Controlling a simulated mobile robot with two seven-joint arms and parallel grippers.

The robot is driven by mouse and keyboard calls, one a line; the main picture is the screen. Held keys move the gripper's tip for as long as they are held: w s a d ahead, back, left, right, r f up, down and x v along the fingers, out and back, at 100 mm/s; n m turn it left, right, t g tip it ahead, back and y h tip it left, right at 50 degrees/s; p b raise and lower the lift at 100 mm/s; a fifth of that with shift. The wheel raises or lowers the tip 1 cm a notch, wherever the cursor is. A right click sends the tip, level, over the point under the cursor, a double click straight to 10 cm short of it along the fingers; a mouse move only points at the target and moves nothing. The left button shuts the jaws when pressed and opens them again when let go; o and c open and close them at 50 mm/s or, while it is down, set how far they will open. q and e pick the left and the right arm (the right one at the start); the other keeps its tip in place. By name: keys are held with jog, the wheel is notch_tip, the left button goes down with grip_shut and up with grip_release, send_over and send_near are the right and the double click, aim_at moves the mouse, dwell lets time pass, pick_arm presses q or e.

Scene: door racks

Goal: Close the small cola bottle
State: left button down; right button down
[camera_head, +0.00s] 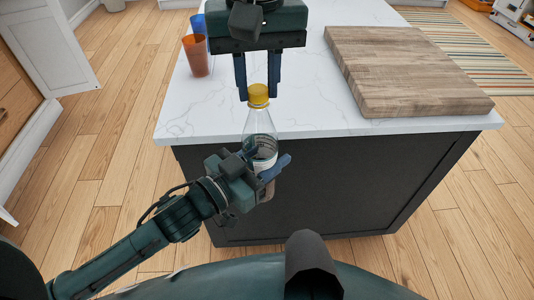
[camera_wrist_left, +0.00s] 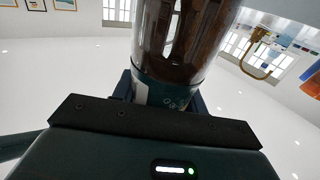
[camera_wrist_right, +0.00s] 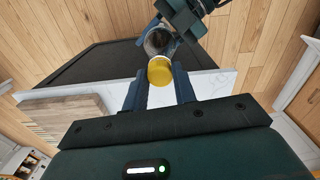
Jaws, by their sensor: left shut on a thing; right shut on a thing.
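A yellow cap (camera_head: 258,95) sits at the top of the bottle neck. My right gripper (camera_head: 257,92) comes from above and is shut on the cap. In the right wrist view the cap (camera_wrist_right: 160,70) lies between the fingertips, in line with the bottle. The thread is hidden.
A white marble counter (camera_head: 310,100) on a dark base lies behind the bottle. A wooden board (camera_head: 400,70) is on its right side. An orange cup (camera_head: 196,56) and a blue cup (camera_head: 199,24) stand at its left edge. Wooden floor (camera_head: 100,150) is clear at left.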

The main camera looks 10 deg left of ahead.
jog(key=m, duration=2)
jog(key=shift+f, duration=0.1)
jog(key=m, duration=0.4)
jog(key=shift+w, duration=0.1)
jog(key=m, duration=1.1)
jog(key=shift+m, duration=0.3)
jog(key=m, duration=0.6)
jog(key=shift+m, duration=0.4)
jog(key=m, duration=0.5)
jog(key=c, duration=1.1)
grip_release()
